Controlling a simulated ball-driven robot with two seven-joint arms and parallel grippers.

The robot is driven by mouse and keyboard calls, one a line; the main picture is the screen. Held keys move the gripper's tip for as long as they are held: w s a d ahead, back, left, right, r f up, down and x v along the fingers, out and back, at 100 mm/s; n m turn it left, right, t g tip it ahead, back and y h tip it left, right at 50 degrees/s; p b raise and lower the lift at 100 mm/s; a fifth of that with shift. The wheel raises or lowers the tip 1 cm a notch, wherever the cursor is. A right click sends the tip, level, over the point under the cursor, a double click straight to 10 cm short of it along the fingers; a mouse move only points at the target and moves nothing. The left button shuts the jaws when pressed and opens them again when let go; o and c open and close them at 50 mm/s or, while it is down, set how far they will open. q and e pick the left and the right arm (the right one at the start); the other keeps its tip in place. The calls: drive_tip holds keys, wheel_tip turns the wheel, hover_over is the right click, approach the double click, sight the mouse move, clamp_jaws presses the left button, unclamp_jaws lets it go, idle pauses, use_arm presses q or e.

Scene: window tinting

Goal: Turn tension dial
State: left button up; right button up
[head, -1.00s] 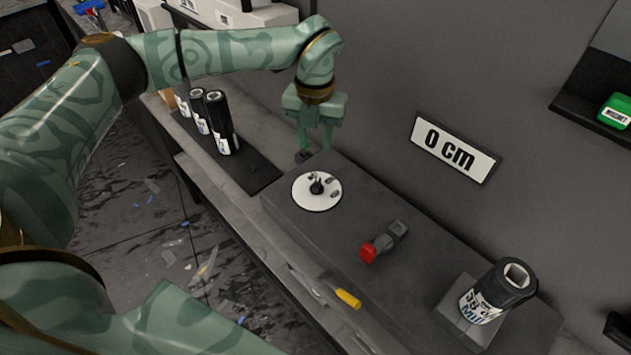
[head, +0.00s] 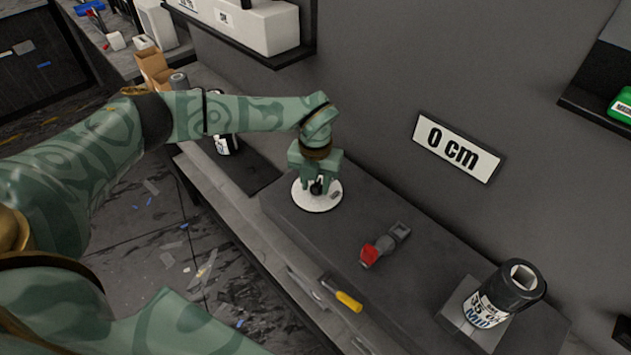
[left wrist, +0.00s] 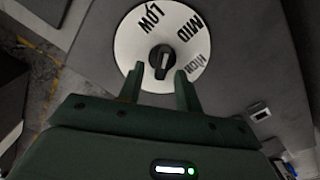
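The tension dial is a white disc (head: 318,204) with a black knob (head: 318,187) at its centre, on the dark bench top. My left gripper (head: 316,182) is over the dial in the head view. In the left wrist view its two fingers (left wrist: 160,82) are apart, with the knob just beyond the tips and nothing held. My right gripper is not in view.
A red-and-grey tool (head: 384,244) and a yellow-handled tool (head: 347,300) lie to the right of the dial. A black roll (head: 503,294) stands on a plate at the bench's right end. A "0 cm" sign (head: 456,147) hangs on the wall behind.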

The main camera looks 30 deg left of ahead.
use_arm(q)
clamp_jaws()
drive_tip(key=shift+r, duration=0.1)
drive_tip(key=shift+a+r+m+p, duration=0.1)
drive_tip(key=shift+a+m+p, duration=0.1)
drive_tip(key=shift+m+p, duration=0.95)
drive_tip(key=shift+w+a+m, duration=0.1)
drive_tip(key=shift+a+m, duration=0.05)
drive_tip(key=shift+m, duration=1.7)
drive_tip(key=shift+o, duration=0.3)
unclamp_jaws()
drive_tip(key=shift+p, duration=0.3)
